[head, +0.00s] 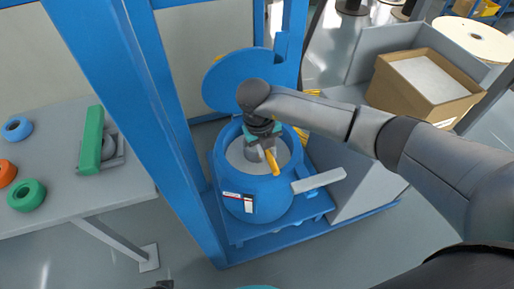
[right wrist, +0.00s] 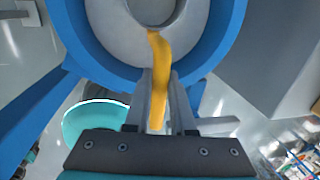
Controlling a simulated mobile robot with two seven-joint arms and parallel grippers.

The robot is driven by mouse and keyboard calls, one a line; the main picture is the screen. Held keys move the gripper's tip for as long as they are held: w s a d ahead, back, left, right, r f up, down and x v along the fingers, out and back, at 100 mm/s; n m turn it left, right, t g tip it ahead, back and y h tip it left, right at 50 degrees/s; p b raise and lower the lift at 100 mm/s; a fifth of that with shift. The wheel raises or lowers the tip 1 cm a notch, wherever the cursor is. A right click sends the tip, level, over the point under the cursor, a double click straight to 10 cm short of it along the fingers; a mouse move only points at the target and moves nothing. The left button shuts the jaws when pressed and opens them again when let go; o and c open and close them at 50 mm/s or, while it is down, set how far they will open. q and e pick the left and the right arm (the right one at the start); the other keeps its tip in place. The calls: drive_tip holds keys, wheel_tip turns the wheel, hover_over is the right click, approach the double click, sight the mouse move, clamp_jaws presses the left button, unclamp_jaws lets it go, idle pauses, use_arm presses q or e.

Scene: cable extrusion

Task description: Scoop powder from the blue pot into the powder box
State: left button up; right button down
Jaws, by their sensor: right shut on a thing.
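The blue pot (head: 245,203) stands open in the middle of the head view, with pale grey powder (head: 236,155) inside. Its round blue lid (head: 228,82) is tilted up behind it. My right gripper (head: 266,149) is over the pot's mouth, pointing down, shut on the yellow handle of a scoop (head: 273,166). In the right wrist view the yellow handle (right wrist: 158,75) runs between the fingers to a grey round scoop head at the top edge. How deep the scoop head sits in the powder is unclear. The powder box (head: 418,105), an open cardboard box with pale contents, is at right. My left gripper is not visible.
A blue frame post (head: 130,110) rises left of the pot. A grey table (head: 60,200) at left holds green, blue and orange rings (head: 27,195). A light grey bar (head: 320,181) juts beside the pot's right side. Grey panels surround the box.

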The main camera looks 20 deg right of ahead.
drive_tip(key=shift+f, duration=0.1)
drive_tip(key=shift+f+b, duration=0.4)
drive_tip(key=shift+f, duration=0.2)
idle(0.4)
drive_tip(key=shift+f+b, duration=0.4)
drive_tip(key=shift+f, duration=0.1)
wheel_tip(320, 180, up, 14)
drive_tip(key=p, duration=1.2)
drive_tip(key=shift+r+p, duration=0.15)
drive_tip(key=shift+p, duration=0.15)
idle(0.5)
